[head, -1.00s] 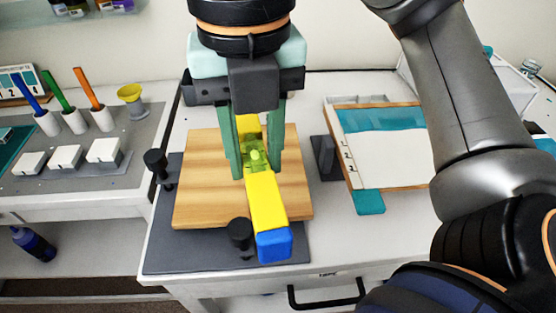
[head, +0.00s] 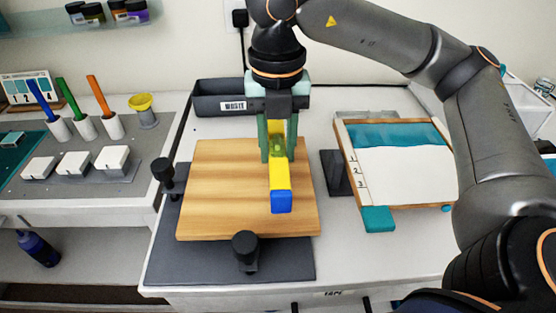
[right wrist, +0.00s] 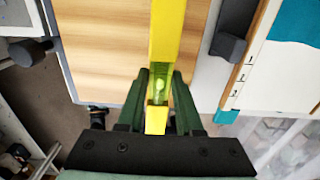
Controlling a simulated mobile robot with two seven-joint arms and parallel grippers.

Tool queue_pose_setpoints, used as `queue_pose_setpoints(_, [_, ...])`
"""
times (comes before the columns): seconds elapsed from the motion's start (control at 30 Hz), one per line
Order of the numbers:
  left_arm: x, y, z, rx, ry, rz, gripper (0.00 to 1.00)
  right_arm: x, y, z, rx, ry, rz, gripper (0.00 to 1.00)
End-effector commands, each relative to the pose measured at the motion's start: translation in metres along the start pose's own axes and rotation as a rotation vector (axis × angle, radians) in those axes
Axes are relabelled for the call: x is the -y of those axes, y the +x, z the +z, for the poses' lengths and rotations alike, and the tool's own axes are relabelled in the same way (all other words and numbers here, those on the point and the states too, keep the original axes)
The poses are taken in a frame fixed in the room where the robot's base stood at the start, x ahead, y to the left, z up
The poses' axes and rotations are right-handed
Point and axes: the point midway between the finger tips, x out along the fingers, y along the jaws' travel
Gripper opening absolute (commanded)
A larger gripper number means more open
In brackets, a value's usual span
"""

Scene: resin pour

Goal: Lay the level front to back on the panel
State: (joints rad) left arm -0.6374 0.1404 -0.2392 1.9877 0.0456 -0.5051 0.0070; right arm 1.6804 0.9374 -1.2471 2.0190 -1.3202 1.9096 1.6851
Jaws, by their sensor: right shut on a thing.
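The level (head: 280,178) is a yellow bar with a blue end and a green vial in the middle. My right gripper (head: 277,155) is shut on it around the vial, and the level points front to back. It also shows in the right wrist view (right wrist: 167,35), between my right gripper's fingers (right wrist: 160,95). The wooden panel (head: 220,190) lies under the level on a dark grey base (head: 190,262). I cannot tell whether the level touches the panel. My left gripper is not in view.
Black knobs stand at the panel's left (head: 163,172) and front (head: 245,248). A waste bin (head: 220,100) sits behind it. A framed sheet (head: 400,170) lies to the right, and a side table with pens and white blocks (head: 75,163) is at left.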

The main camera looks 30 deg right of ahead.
Motion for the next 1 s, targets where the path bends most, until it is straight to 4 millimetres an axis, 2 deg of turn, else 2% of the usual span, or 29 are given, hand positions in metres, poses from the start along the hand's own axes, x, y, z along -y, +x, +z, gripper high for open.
queue_pose_setpoints(0.13, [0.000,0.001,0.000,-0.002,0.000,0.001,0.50,0.002,0.013,0.010,-0.001,0.003,-0.002,0.00])
queue_pose_setpoints(0.3, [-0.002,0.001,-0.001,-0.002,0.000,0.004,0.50,0.002,0.036,0.009,0.000,0.001,-0.001,0.00])
queue_pose_setpoints(0.7, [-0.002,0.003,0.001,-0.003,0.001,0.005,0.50,0.001,0.044,0.009,0.000,0.000,0.000,0.00])
queue_pose_setpoints(0.73, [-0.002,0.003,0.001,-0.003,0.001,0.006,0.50,0.001,0.044,0.009,0.000,0.000,0.000,0.36])
queue_pose_setpoints(1.0, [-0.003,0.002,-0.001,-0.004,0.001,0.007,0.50,0.001,0.043,0.009,0.000,0.000,0.000,0.65])
